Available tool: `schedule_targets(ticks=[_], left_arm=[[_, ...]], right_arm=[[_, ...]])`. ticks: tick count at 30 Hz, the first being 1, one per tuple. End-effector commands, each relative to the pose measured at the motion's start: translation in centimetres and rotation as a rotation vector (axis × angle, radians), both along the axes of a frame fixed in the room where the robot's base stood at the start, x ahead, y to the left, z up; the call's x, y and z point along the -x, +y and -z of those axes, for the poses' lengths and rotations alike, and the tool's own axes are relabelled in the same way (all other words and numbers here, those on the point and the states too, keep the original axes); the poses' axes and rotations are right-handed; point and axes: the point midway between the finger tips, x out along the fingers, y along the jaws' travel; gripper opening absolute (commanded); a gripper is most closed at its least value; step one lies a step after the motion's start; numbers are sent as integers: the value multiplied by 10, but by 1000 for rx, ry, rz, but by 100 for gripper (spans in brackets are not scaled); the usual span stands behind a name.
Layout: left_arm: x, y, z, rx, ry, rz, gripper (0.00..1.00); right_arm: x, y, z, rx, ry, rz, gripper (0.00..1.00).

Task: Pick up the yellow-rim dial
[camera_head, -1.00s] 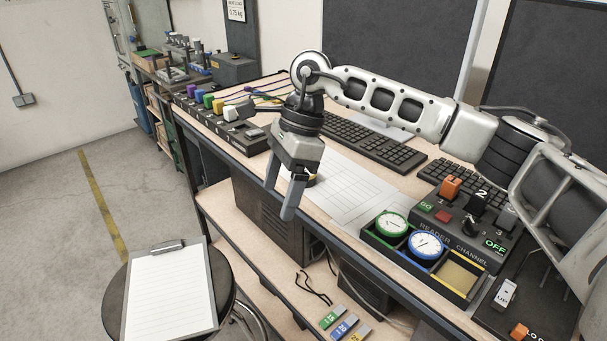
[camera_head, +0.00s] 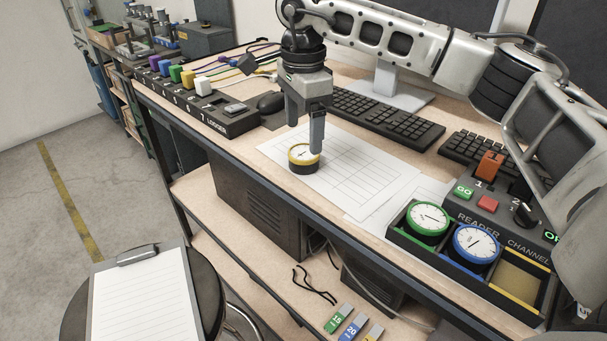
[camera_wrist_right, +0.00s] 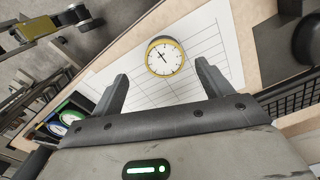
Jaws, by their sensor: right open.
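The yellow-rim dial (camera_head: 303,159) has a white face and a dark base and sits on the gridded paper sheet near the front edge of the desk. It also shows in the right wrist view (camera_wrist_right: 164,57), face toward the camera, beyond and between the fingertips. My right gripper (camera_head: 304,138) is open and points down, above and close to the dial. In the right wrist view the open fingers (camera_wrist_right: 160,78) are empty. My left gripper is not in view.
A tray (camera_head: 464,264) at the right holds a green-rim dial (camera_head: 428,220) and a blue-rim dial (camera_head: 476,243); its yellow compartment (camera_head: 518,281) is empty. Keyboards (camera_head: 388,122) lie behind the paper. A logger box (camera_head: 218,113) is at the left. A stool with a clipboard (camera_head: 140,300) stands in front.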

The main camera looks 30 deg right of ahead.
Motion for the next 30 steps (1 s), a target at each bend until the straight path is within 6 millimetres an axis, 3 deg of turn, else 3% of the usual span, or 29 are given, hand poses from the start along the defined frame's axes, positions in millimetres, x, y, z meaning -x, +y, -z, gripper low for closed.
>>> schedule_targets(ticks=[1, 8, 18, 25, 26, 30], left_arm=[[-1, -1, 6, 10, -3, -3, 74], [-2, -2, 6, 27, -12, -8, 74], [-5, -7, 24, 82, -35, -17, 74], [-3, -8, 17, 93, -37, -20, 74], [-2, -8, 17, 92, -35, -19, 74], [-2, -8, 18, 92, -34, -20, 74]], right_arm=[[0, 0, 10, 0, -1, 0, 78], [-1, -1, 20, -1, -1, 0, 78], [-5, -4, 67, -1, -1, 0, 78], [-5, -4, 65, -1, -1, 1, 78], [-5, -4, 65, -1, -1, 1, 76], [-5, -4, 65, -1, -1, 1, 37]])
